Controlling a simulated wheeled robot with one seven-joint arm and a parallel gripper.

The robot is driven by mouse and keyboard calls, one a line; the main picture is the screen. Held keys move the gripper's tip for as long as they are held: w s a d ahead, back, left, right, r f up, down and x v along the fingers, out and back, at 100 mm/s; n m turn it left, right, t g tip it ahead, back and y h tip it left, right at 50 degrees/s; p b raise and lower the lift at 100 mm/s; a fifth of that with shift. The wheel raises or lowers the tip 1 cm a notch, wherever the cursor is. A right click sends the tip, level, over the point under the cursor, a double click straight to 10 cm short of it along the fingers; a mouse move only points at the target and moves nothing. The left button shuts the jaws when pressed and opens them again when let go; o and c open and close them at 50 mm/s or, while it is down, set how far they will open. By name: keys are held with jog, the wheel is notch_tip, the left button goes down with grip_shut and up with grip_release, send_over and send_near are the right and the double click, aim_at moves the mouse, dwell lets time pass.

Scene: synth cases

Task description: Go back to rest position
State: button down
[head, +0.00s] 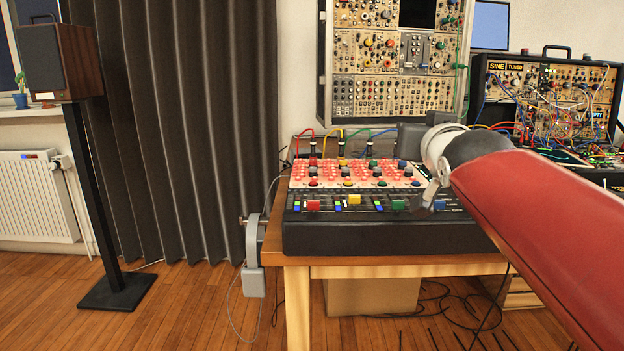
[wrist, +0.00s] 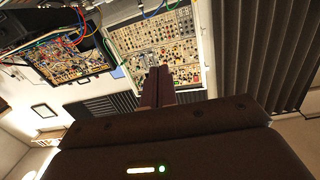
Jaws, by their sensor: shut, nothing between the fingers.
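My gripper (wrist: 159,70) shows in the wrist view with its two dark reddish fingers together and nothing between them. Beyond the fingertips is the tall modular synth panel (wrist: 180,50). In the head view my red arm reaches in from the right, its pale wrist joint over the right part of the mixer (head: 380,240). The fingers cannot be made out clearly there. The mixer has red, yellow, green and blue faders and stands on a wooden table (head: 400,268).
A patch-cabled synth case (head: 590,100) stands at the right behind my arm. The tall panel (head: 395,85) stands behind the mixer. A speaker (head: 55,62) on a black stand is at the left, beside a dark curtain (head: 190,130). Floor at front left is clear.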

jog(key=s+a+f+g, duration=0.1)
jog(key=s+f+g, duration=0.4)
jog(key=s+f, duration=0.7)
jog(key=s+a+f+n+g+y+p, duration=0.1)
jog(key=s+f+g, duration=0.5)
jog(key=s+f, duration=0.6)
notch_tip(320, 180, down, 6)
jog(key=shift+s+a+r+g, duration=0.15)
jog(key=shift+s+a+g, duration=0.15)
jog(key=shift+s, duration=0.1)
